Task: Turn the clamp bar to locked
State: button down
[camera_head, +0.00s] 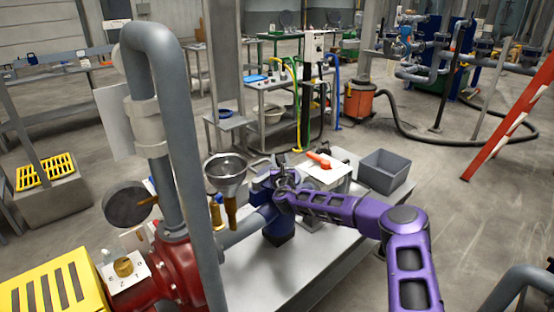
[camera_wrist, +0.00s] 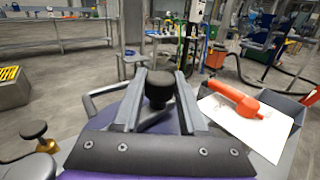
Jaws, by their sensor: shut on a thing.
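My gripper (camera_head: 281,163) is at the small press on the pale table, left of the orange handle. In the wrist view my gripper (camera_wrist: 160,84) has its two grey fingers on either side of a black knob (camera_wrist: 159,92), shut on it. The knob looks like the grip of the clamp bar; the bar itself is mostly hidden under the fingers, so its angle cannot be told. The blue press body (camera_head: 279,226) shows below my gripper in the head view. No locked marking can be read.
A white plate with an orange handle (camera_head: 319,160) is just right of my gripper. A grey bin (camera_head: 385,172) stands beyond it. A metal funnel (camera_head: 226,170) and a tall grey pipe (camera_head: 170,110) stand to the left. The front tabletop (camera_head: 300,272) is clear.

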jog(key=shift+s+a+f+m+h, duration=0.2)
jog(key=shift+s+f+m+h, duration=0.1)
jog(key=shift+s+h, duration=0.15)
jog(key=shift+s+d+r+m+h, duration=0.1)
jog(key=shift+s+d+m+h, duration=0.15)
jog(key=shift+d+m+h, duration=0.15)
jog(key=shift+s+d+h, duration=0.1)
jog(key=shift+d+h, duration=0.15)
jog(key=shift+h, duration=0.2)
jog(key=c, duration=0.7)
grip_release()
jog(key=shift+o, duration=1.2)
jog(key=shift+r, duration=0.1)
jog(key=shift+d, duration=0.15)
jog(key=s+a, duration=0.2)
jog(key=s, duration=1.5)
jog(key=shift+a, duration=0.25)
